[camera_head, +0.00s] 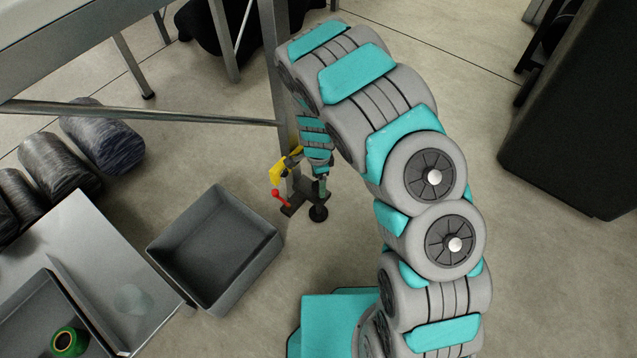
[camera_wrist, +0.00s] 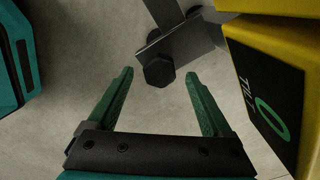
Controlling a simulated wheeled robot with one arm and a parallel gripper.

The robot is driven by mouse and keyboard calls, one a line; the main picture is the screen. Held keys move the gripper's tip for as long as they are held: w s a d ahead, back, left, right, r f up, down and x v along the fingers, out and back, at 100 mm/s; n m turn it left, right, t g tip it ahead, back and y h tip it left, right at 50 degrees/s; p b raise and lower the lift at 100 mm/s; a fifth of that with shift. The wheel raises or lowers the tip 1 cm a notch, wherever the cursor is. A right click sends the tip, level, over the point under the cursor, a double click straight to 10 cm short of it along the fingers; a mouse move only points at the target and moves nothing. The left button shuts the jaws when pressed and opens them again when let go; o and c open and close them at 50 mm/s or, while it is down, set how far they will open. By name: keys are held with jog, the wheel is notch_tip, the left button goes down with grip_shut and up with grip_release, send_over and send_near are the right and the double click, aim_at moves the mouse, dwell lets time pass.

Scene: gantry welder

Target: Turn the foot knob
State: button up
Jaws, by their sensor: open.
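The foot knob (camera_wrist: 159,72) is a dark hexagonal knob beneath a grey metal bracket (camera_wrist: 180,40) in the wrist view. My gripper (camera_wrist: 160,76) is open, its two green fingers (camera_wrist: 113,98) pointing towards the knob. The knob appears between the fingertips with a gap on each side; I cannot tell how far beyond them it is. In the head view my gripper (camera_head: 322,187) is low beside the table leg, above a dark round foot pad (camera_head: 318,214). The knob cannot be made out clearly there.
A yellow box marked "0 TILT" (camera_wrist: 268,95) is close on the right in the wrist view. A red-tipped lever (camera_head: 277,194) sticks out left of the leg (camera_head: 281,100). A grey bin (camera_head: 216,250) stands on the floor nearby. Open floor lies to the right.

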notch_tip(320, 180, up, 6)
jog(key=shift+f, duration=0.25)
jog(key=shift+r, duration=0.2)
jog(key=shift+d+r, duration=0.15)
jog(key=shift+r, duration=0.1)
jog(key=s+d+r+n, duration=0.3)
jog(key=s+d+r, duration=0.15)
jog(key=r, duration=0.45)
jog(key=s+d+r+n, duration=0.35)
jog(key=s+r, duration=0.25)
jog(key=r, duration=0.4)
jog(key=s+d+r+n, duration=0.2)
jog(key=s+r, duration=0.1)
jog(key=s, duration=0.4)
jog(key=s+d+r+n+g, duration=0.1)
jog(key=s+d+r+n, duration=0.1)
jog(key=s, duration=0.5)
jog(key=s+d+r+n+p, duration=0.1)
jog(key=s+d+r+n, duration=0.1)
jog(key=s+r+n, duration=0.2)
jog(key=s+r, duration=0.2)
jog(key=s, duration=0.2)
jog(key=shift+g, duration=0.4)
